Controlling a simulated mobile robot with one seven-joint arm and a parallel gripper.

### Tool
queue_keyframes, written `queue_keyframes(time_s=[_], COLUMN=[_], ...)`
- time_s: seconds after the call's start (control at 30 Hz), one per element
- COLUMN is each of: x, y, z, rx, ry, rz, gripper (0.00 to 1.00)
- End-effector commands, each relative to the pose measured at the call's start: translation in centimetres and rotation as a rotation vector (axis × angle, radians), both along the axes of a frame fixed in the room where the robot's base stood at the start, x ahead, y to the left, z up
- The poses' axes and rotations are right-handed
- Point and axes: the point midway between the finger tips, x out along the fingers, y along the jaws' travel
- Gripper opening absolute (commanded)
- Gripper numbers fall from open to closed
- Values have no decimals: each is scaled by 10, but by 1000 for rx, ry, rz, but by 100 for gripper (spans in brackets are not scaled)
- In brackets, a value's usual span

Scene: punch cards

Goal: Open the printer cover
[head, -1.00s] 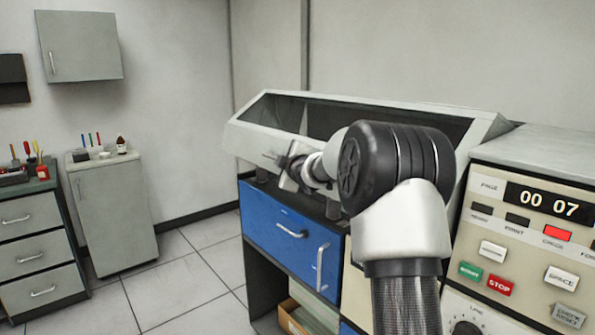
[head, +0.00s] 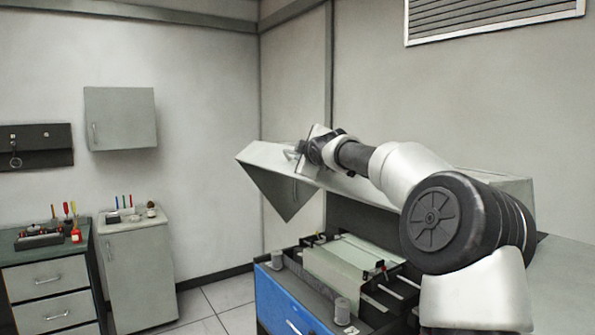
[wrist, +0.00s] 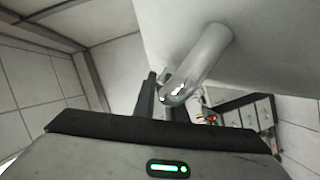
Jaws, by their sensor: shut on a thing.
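The pale grey printer cover (head: 262,156) is tilted up, with its front edge raised above the printer (head: 345,262). The printer's inside shows beneath it, with a pale sheet across black parts. My gripper (head: 301,150) is at the cover's raised front edge in the head view. In the wrist view, a rounded metal handle (wrist: 200,62) comes down from the cover's pale surface to my dark fingers (wrist: 160,100). My gripper is shut on this handle. My arm hides part of the cover's right side in the head view.
The blue drawer front (head: 288,305) is below the printer. A grey cabinet (head: 140,265) with small items on top stands at left, beside a drawer unit (head: 50,285) with tools. A wall cabinet (head: 121,118) hangs behind. Open air surrounds the cover's front edge.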

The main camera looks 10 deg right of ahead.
Motion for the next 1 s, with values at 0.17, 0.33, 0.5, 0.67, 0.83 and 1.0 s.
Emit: queue_keyframes(time_s=[0.17,0.33,0.5,0.67,0.83,1.0], x=[4,7,7,7,7,7], y=[-15,-18,-20,-20,-19,-19], z=[22,32,34,33,33,33], rx=[3,0,-1,-1,-1,-1], ry=[1,1,3,3,3,4], rz=[-5,-3,-3,-3,-3,-1], gripper=[0,0,0,0,19,29])
